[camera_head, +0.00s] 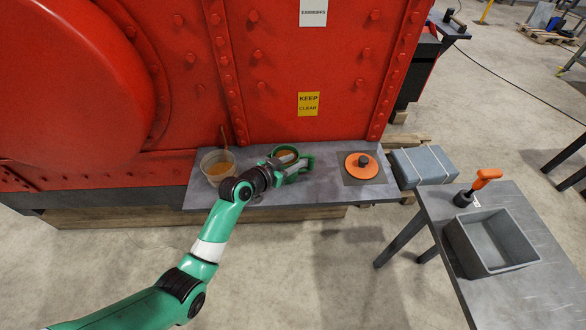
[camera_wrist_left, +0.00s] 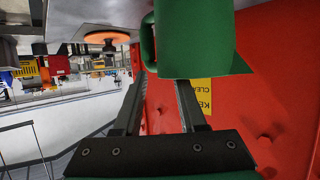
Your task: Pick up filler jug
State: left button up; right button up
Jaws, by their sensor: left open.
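The filler jug (camera_head: 308,160) is green and stands on the grey shelf along the red machine. In the left wrist view the jug (camera_wrist_left: 195,45) fills the top middle, with its handle at its left edge. My left gripper (camera_head: 294,167) is at the jug, on its near side in the head view. In the left wrist view the gripper's fingers (camera_wrist_left: 160,82) are apart, with the jug and its handle close by their tips. I cannot tell whether they touch it. The arm partly hides the jug. My right gripper is not in view.
A pale tub (camera_head: 216,172) with orange contents and a brush stands left of the jug. An orange round cap (camera_head: 361,166) sits on the shelf to the right. Beyond are a grey block (camera_head: 424,166), a side table (camera_head: 540,205), a grey bin (camera_head: 492,243) and an orange-handled tool (camera_head: 487,175).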

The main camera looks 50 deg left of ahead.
pick_arm(q)
jog(key=shift+w+f, duration=0.1)
jog(key=shift+w, duration=0.15)
grip_shut()
dwell(1.2)
